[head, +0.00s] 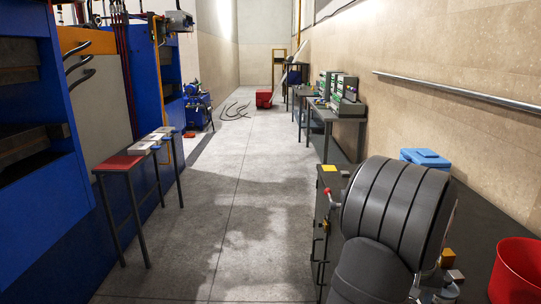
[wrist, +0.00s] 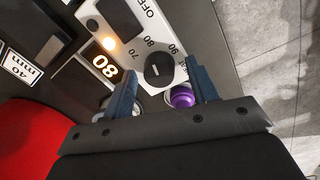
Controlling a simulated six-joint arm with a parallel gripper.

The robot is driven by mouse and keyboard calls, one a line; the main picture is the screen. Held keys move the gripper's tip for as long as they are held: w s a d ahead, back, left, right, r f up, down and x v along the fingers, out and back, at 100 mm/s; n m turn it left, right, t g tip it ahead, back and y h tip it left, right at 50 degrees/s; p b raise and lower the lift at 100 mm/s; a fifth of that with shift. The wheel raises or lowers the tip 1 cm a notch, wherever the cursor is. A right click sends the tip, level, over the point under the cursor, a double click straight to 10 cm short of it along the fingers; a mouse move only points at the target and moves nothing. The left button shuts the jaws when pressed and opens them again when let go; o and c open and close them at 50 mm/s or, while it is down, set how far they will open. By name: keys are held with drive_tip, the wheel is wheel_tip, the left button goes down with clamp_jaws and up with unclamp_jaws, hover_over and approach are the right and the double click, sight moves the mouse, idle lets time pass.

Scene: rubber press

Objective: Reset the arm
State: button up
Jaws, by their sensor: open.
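My gripper (wrist: 163,92) is open in the wrist view, its two blue-grey fingers spread apart with nothing held between them. Below and between the fingers is a control panel (wrist: 207,42) with a white face, a black dial knob (wrist: 159,69) with numbers around it and an "OFF" mark. A purple button (wrist: 182,97) lies near the right finger. I cannot tell whether that finger touches it. In the head view, my dark arm fills the lower right, and my gripper's fingers cannot be made out there.
A red surface fills the wrist view's lower left. In the head view, a red bucket (head: 518,275) and blue box (head: 426,159) stand at right. A red-topped stand (head: 121,163) is beside the blue press (head: 40,200). The middle floor is clear.

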drive_tip(key=n, duration=0.6)
drive_tip(key=shift+a+r, duration=0.15)
drive_tip(key=shift+r, duration=1.4)
